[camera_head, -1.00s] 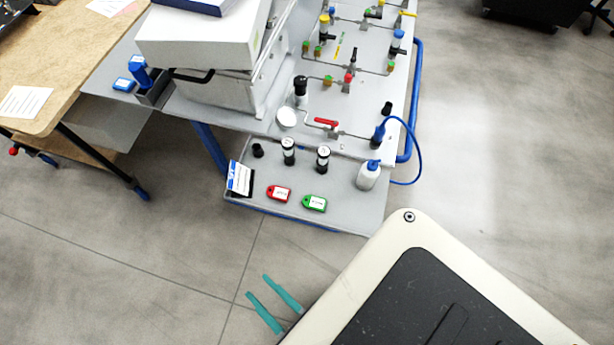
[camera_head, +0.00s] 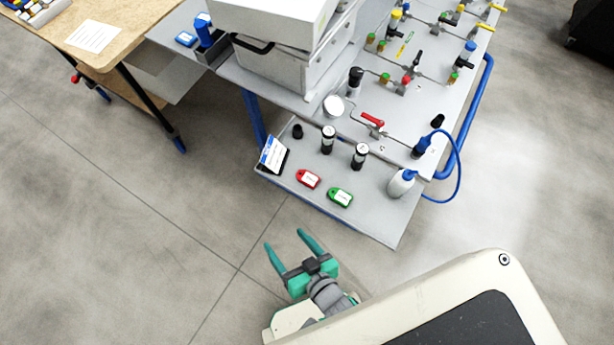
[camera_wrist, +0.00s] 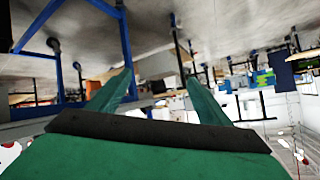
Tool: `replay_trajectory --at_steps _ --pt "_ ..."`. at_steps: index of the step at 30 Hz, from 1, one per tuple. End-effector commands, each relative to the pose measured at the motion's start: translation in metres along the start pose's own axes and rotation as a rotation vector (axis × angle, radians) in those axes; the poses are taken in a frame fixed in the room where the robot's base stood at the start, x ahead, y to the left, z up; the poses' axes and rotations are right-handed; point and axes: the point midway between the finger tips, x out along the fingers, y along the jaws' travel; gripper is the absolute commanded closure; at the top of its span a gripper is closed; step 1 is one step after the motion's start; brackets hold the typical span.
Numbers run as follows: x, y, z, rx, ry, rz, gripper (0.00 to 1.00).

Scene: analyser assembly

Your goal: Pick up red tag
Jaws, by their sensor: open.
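The red tag (camera_head: 308,179) lies flat on the grey lower shelf (camera_head: 378,224) of the analyser bench in the head view. It has a white label. A green tag (camera_head: 340,196) lies just to its right. My gripper (camera_head: 284,240) is open and empty, with two teal fingers pointing up toward the shelf. It is in front of the shelf's front edge, apart from the red tag and below it in the picture. In the wrist view my gripper (camera_wrist: 158,88) shows its two fingers spread with nothing between them; no red tag can be made out there.
A card holder (camera_head: 273,154) stands left of the red tag. A wooden table (camera_head: 120,35) is at upper left. Floor in front is clear.

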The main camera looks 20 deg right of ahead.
Motion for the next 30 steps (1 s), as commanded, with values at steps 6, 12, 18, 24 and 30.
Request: replay_trajectory --at_steps 6,12,18,24,30 --pt "0.050 0.013 0.007 0.126 -0.177 -0.026 0.28" --pt "0.091 0.008 0.009 0.251 -0.332 -0.007 0.28" --pt "0.113 0.011 0.005 0.357 -0.487 0.074 0.28" --pt "0.122 0.011 -0.011 0.438 -0.619 0.192 0.28" --pt "0.128 -0.004 -0.033 0.500 -0.720 0.326 0.28"
